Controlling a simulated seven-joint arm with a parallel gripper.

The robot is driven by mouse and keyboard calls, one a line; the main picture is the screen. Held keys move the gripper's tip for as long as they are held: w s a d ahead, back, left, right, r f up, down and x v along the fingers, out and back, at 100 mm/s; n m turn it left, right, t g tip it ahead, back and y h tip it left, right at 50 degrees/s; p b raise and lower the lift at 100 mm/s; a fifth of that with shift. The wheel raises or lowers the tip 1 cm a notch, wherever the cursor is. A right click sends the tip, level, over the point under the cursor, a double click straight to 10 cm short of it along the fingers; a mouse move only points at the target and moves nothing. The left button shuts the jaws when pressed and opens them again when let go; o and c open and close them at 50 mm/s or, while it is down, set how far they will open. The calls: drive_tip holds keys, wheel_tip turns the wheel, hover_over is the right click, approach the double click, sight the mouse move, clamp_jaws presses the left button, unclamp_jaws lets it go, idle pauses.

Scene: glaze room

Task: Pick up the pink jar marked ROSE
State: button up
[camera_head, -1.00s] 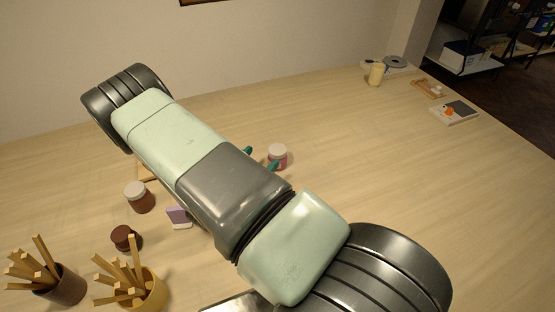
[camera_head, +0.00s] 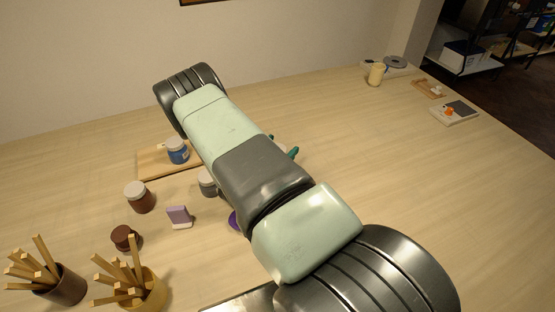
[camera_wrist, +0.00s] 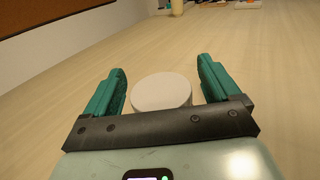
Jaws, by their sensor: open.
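In the wrist view, a round white lid (camera_wrist: 162,92) sits between the two teal fingers of my gripper (camera_wrist: 162,66). The fingers are apart, with a gap on each side of the lid. The jar body and any label under it are hidden, so I cannot read ROSE. In the head view, my arm covers the spot where a pink jar with a white lid showed a second ago. Only the tips of my gripper (camera_head: 282,146) show there, past the arm's right edge.
Left of my arm stand a blue jar (camera_head: 178,152) on a wooden board (camera_head: 152,170), a white-lidded brown jar (camera_head: 139,199), a grey jar (camera_head: 208,184), a purple block (camera_head: 178,216) and a small brown jar (camera_head: 124,238). The table right of my arm is largely clear.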

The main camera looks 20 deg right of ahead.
drive_tip(key=shift+w+d, duration=0.15)
drive_tip(key=shift+d, duration=0.1)
drive_tip(key=c, duration=1.3)
